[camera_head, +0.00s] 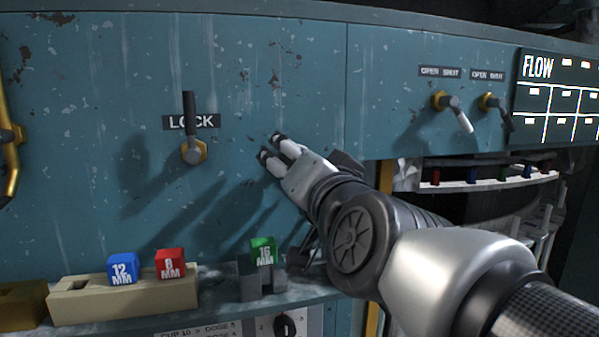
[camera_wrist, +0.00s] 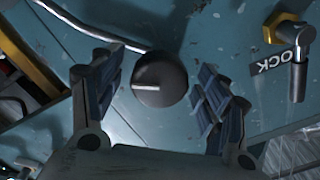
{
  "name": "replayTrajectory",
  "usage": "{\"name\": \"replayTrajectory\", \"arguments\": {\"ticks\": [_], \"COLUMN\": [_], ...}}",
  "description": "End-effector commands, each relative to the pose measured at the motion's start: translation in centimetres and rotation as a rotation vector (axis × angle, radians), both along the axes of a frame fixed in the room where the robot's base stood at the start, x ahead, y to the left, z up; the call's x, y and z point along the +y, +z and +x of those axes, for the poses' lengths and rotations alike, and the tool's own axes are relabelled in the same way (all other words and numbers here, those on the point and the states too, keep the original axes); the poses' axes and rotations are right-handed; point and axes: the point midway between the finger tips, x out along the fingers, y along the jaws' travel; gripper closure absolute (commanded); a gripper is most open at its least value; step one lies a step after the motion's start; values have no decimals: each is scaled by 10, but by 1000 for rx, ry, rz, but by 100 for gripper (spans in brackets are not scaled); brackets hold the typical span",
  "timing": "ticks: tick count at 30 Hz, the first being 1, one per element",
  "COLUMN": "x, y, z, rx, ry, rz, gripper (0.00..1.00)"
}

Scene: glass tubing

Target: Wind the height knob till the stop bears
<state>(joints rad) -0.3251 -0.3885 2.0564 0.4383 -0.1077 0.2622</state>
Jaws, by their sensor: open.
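A dark round knob (camera_wrist: 165,88) with a white pointer line shows in the wrist view, on the blue panel. I take it to be the height knob; its label does not show. My gripper (camera_wrist: 154,92) is open, with one finger on each side of the knob and a visible gap on both sides. Whether the fingertips reach down to the knob's depth I cannot tell. In the head view my gripper (camera_head: 273,147) is in front of the blue panel, right of the LOCK lever, and I cannot make out the knob there. I cannot identify the stop.
The LOCK lever (camera_head: 190,130) points up on the panel; it also shows in the wrist view (camera_wrist: 298,70). Two OPEN/SHUT valves (camera_head: 452,110) are at right.

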Motion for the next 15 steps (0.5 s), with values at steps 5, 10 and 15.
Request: {"name": "replayTrajectory", "arguments": {"ticks": [5,10,15], "x": [-8,-12,-15], "y": [1,0,0], "z": [-27,-42,-51], "rx": [-3,-1,1], "ry": [1,0,0], "rz": [3,3,2], "gripper": [32,32,32]}}
